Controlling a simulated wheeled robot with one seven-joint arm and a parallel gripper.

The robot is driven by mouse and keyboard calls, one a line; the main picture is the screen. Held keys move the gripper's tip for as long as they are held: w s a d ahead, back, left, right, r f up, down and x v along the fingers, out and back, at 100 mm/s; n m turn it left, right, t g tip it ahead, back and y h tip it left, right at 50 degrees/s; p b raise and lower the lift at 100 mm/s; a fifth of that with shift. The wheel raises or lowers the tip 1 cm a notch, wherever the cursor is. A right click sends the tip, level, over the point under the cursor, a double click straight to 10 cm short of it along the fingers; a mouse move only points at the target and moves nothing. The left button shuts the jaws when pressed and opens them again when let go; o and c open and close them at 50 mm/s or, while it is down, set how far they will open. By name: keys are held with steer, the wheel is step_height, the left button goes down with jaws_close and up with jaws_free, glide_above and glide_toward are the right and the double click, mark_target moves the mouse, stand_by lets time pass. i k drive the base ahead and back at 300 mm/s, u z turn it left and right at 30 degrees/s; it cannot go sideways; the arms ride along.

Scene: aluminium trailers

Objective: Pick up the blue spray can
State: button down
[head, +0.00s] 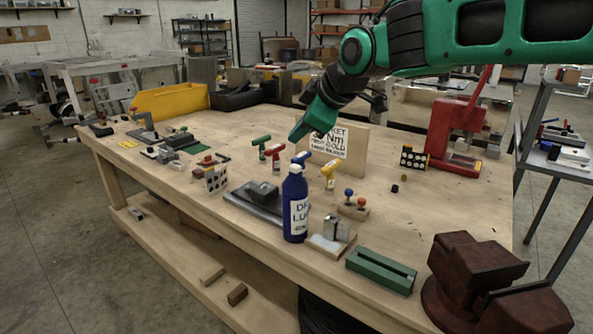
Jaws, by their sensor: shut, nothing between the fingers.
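The blue spray can (296,226), with a white label reading partly "DRY LU", stands upright near the front edge of the workbench. Its cap is dark blue. My gripper (297,136) is at the lower end of my green and black arm. It is shut and empty, above and apart from the can. The jaws are small and partly unclear at this angle.
T-handled tools, red (275,150), green (261,141) and yellow (329,170), stand behind the can. A dark grey block (262,190) is at its left, a metal block (336,228) and green channel (381,270) at its right. A wooden sign (354,150) stands behind.

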mark_target(295, 206)
steer(key=k, duration=0.95)
